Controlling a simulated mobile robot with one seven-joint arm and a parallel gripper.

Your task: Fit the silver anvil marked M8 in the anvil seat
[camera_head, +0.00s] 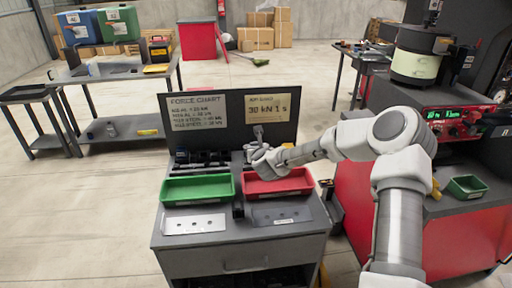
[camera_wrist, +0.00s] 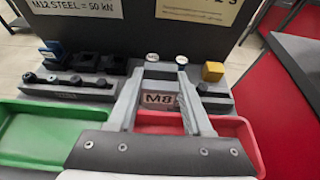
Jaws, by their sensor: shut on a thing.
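My gripper (camera_wrist: 166,72) is at the rack behind the red tray, and its fingers are closed on a grey piece between them, mostly hidden. Round silver tops (camera_wrist: 152,57) and (camera_wrist: 181,59) show just beyond the fingertips. In the head view my gripper (camera_head: 257,152) is above the back of the red tray, with a small silver shape (camera_head: 257,131) upright above it. I cannot make out the anvil seat.
A green tray (camera_head: 197,188) and a red tray (camera_head: 311,188) lie side by side on the grey cabinet (camera_head: 230,238). A dark chart board (camera_head: 233,116) stands behind. A yellow block (camera_wrist: 212,71) and a blue block (camera_wrist: 50,50) flank the gripper. A red machine (camera_head: 455,128) stands at right.

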